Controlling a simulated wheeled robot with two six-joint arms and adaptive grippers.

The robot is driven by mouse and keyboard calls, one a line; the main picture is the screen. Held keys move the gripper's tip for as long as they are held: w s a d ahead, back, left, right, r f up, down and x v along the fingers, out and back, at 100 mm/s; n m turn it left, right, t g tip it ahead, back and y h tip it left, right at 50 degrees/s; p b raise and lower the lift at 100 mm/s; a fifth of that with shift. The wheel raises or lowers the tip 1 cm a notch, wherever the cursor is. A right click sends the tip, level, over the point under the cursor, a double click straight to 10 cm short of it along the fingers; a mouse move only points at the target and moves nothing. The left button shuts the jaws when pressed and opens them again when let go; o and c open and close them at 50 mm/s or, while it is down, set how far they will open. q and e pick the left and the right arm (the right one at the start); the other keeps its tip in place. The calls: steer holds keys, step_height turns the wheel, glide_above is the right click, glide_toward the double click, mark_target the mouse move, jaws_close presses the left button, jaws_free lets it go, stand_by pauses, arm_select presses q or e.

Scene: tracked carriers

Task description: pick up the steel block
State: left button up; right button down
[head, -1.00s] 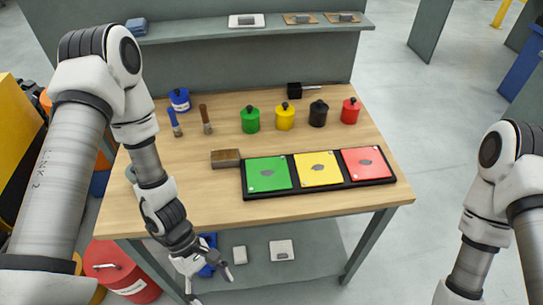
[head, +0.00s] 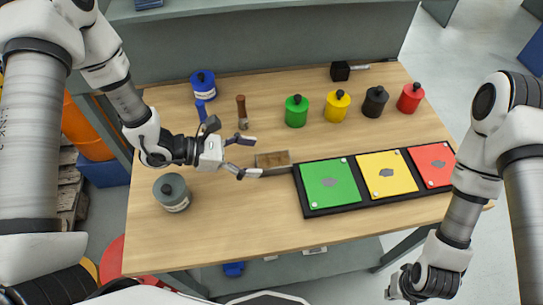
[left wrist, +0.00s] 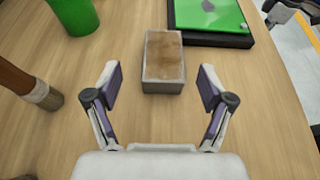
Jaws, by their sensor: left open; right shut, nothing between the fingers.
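The steel block (head: 273,163) is a small grey block with a brownish, stained top. It lies on the wooden table just left of the black tray. My left gripper (head: 256,157) is open, to the left of the block, with its fingers pointing at the block's near end. In the left wrist view the block (left wrist: 163,58) shows straight ahead between the two spread fingertips (left wrist: 160,70). The fingers are apart from its sides, and I cannot tell how high they are above the table. My right wrist is at the lower right of the head view; its fingers are not visible.
The black tray (head: 308,213) holds green, yellow and red plates. A grey pot (head: 172,192) stands near my left wrist. A brown-handled tool (head: 241,112) and a blue-handled one (head: 201,110) stand behind it. Several coloured pots line the back. The front table area is clear.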

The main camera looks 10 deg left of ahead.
mark_target(271, 160)
arm_select(q)
steer(key=x, duration=0.3)
steer(key=p+x, duration=0.1)
steer(key=x, duration=0.1)
steer(key=shift+d+f, duration=0.3)
steer(key=shift+f, duration=0.1)
steer(key=shift+d, duration=0.15)
steer(key=shift+s+r, duration=0.1)
steer(key=shift+c, duration=1.4)
jaws_close()
